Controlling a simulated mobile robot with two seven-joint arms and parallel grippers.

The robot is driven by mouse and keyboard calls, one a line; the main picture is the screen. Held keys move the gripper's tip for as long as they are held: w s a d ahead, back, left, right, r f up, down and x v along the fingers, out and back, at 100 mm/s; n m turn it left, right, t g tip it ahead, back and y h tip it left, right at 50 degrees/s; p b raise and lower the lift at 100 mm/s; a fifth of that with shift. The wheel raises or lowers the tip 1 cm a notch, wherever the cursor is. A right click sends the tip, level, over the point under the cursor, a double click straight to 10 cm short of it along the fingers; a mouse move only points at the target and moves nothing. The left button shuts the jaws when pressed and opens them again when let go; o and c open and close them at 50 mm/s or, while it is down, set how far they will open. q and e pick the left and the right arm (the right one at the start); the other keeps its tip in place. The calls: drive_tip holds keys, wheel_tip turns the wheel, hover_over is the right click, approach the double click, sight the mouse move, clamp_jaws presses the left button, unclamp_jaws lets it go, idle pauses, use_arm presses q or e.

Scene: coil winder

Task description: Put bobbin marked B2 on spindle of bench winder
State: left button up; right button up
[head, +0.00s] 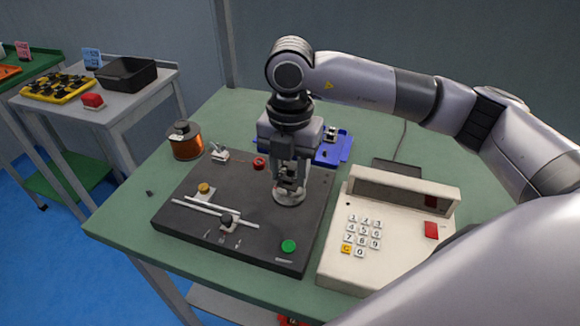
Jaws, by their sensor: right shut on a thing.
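The bench winder (190,222) is a dark flat unit on the green table, with slim guide rods, a yellow knob and a green button (288,246). My right gripper (290,180) points down over the winder's right rear part. It is shut on a pale bobbin (291,198), whose round lower flange shows beneath the fingers. The spindle is hidden behind the gripper and bobbin, so I cannot tell whether the bobbin sits around it or above it. No B2 mark is readable. My left gripper is not in view.
A copper wire spool (185,145) stands behind the winder at left. A blue tray (336,150) lies behind my gripper. A beige keypad box (345,232) stands close on the right. A grey side table (160,82) holds a black bin (127,75) and a yellow rack (42,92).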

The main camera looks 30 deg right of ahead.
drive_tip(key=shift+f+b, duration=0.75)
drive_tip(key=shift+f, duration=0.3)
drive_tip(key=o, duration=1.1)
drive_tip(key=shift+r, duration=0.75)
wheel_tip(320, 180, up, 5)
drive_tip(key=shift+r, duration=0.4)
